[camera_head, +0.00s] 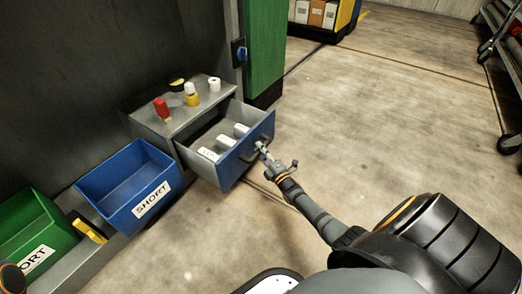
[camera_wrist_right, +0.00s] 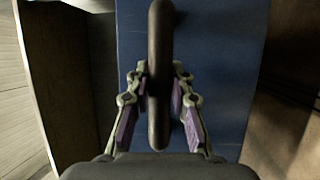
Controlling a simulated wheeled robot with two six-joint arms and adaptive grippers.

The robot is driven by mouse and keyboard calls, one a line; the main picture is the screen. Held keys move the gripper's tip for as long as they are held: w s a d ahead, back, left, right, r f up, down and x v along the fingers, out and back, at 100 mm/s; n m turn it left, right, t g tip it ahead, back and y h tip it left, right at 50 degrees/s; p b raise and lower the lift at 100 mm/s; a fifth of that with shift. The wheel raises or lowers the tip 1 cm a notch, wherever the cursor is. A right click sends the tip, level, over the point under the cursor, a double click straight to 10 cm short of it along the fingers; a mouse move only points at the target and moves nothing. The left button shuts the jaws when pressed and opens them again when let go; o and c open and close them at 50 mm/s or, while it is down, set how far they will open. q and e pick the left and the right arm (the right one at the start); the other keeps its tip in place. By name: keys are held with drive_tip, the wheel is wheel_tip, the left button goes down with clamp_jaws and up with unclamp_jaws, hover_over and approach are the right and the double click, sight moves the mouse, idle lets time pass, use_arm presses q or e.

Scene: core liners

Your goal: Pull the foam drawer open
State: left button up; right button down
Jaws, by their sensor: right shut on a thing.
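The drawer (camera_head: 222,172) has a blue front and grey walls. It stands pulled out of a grey cabinet (camera_head: 160,124), with its inside showing and 3 white blocks (camera_head: 226,141) lying in it. A dark bar handle (camera_head: 255,148) sits on the drawer front. My right gripper (camera_head: 264,150) is at this handle, shut on it. In the right wrist view the handle (camera_wrist_right: 159,75) runs upright between the purple-padded fingers (camera_wrist_right: 159,95), in front of the blue drawer front (camera_wrist_right: 215,70).
A blue bin (camera_head: 120,190) marked SHORT and a green bin (camera_head: 30,225) stand left of the drawer. A red-topped item (camera_head: 161,109), a yellow-and-white bottle (camera_head: 191,95) and a white roll (camera_head: 214,85) stand on the cabinet.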

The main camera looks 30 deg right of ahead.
drive_tip(key=c, duration=1.2)
unclamp_jaws()
drive_tip(key=shift+o, duration=0.2)
drive_tip(key=s+f, duration=0.2)
drive_tip(key=s, duration=0.9)
drive_tip(key=shift+s+f, duration=0.15)
drive_tip(key=shift+s, duration=0.25)
